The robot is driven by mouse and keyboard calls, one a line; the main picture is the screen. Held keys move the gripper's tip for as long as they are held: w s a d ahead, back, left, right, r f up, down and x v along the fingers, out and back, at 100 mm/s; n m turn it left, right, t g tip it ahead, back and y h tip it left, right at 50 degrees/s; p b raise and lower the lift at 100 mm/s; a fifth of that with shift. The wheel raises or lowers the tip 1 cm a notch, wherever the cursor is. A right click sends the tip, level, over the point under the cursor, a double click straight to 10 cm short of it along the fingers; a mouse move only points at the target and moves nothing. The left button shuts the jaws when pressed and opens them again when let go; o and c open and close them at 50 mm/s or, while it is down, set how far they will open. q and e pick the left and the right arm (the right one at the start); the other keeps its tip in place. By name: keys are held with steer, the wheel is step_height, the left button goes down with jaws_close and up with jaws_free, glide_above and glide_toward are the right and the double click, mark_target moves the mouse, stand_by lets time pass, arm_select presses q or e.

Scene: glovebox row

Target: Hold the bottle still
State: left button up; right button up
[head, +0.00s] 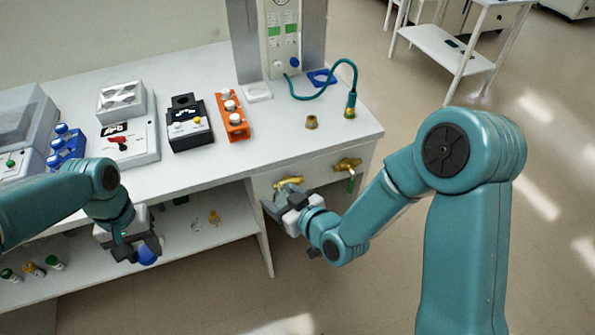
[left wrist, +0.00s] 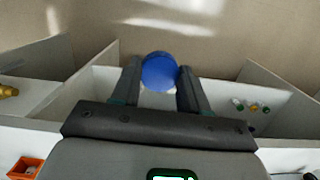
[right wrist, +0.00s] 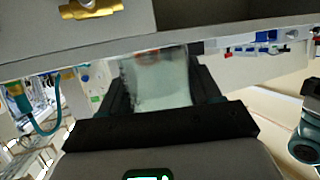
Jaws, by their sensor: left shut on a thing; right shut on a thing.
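My right gripper (right wrist: 160,85) is shut on a translucent, pale bottle (right wrist: 158,85), with a faint reddish patch near its upper edge in the right wrist view. In the head view this gripper (head: 287,200) is at the bench's front, just below a brass valve (head: 290,182); the bottle is mostly hidden there. My left gripper (left wrist: 160,85) is shut on a round blue cap (left wrist: 160,70), with a finger on each side. In the head view the left gripper (head: 140,246) and cap (head: 147,257) are in front of the bench, above the lower shelf. The cap's underside is hidden.
The white bench (head: 300,150) carries a blue rack of bottles (head: 66,143), an orange rack (head: 233,115), instruments and a teal hose (head: 340,65). A second brass valve (head: 348,164) sits right of the first.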

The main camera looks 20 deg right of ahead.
steer(key=s+a+f+n+g+y, duration=0.2)
steer(key=s+a+f+n+y, duration=0.1)
steer(key=a, duration=0.4)
steer(key=shift+s+a+f+n+y, duration=0.15)
steer(key=shift+s+f+n+y, duration=0.05)
steer(key=shift+f+n+y, duration=0.25)
arm_select(q)
steer(key=shift+s+n, duration=0.15)
steer(key=shift+n, duration=0.65)
steer(key=shift+r+n, duration=0.2)
steer(key=shift+n, duration=0.6)
steer(key=shift+r+n+h, duration=0.3)
steer(key=shift+r+n, duration=0.05)
steer(key=shift+n, duration=0.75)
steer(key=d+r+n, duration=0.2)
steer(key=d+r, duration=0.2)
steer(key=d, duration=0.8)
steer(key=d+r+n, duration=0.3)
steer(key=d+r, duration=0.2)
steer(key=d, duration=0.7)
steer(key=shift+s+d+r+t+h, duration=0.25)
steer(key=shift+s+d+t+h, duration=0.05)
steer(key=shift+d, duration=0.05)
